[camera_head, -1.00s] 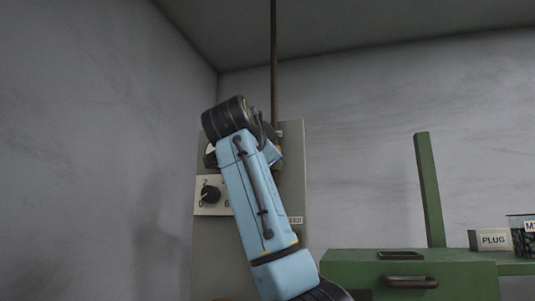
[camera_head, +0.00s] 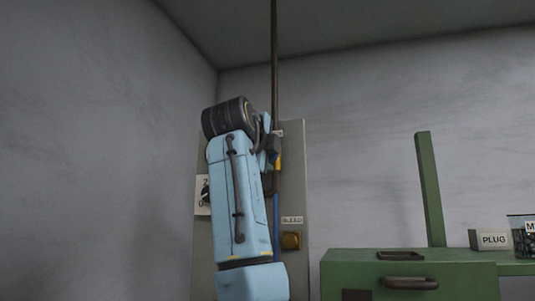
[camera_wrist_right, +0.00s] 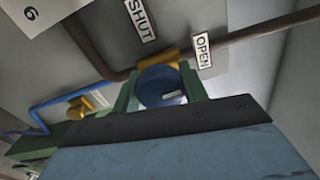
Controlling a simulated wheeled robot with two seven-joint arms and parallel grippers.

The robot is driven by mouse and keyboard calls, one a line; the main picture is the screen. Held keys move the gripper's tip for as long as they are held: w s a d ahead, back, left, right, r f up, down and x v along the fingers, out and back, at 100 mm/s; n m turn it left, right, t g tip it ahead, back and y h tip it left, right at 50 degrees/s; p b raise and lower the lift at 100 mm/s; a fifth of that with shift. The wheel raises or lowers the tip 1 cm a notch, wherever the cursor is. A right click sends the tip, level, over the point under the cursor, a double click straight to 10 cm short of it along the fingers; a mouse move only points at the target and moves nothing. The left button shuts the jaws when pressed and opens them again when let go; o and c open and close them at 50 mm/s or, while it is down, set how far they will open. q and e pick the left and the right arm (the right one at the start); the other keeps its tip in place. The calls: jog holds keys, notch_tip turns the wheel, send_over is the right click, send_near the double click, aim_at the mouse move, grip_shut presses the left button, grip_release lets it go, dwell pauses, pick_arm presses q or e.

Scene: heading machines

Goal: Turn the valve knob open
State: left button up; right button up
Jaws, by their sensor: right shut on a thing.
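In the head view my right gripper (camera_head: 270,148) is at the panel, and the knob is mostly hidden by my arm. My left gripper is in neither view.
A green cabinet (camera_head: 450,275) with a dark handle stands at right, with a "PLUG" box (camera_head: 490,240) behind.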

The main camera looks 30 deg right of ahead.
jog(key=shift+m, duration=0.5)
jog(key=o, duration=1)
jog(key=shift+c, duration=0.2)
jog(key=b+v, duration=0.4)
jog(key=v, duration=0.9)
jog(key=shift+s, duration=0.2)
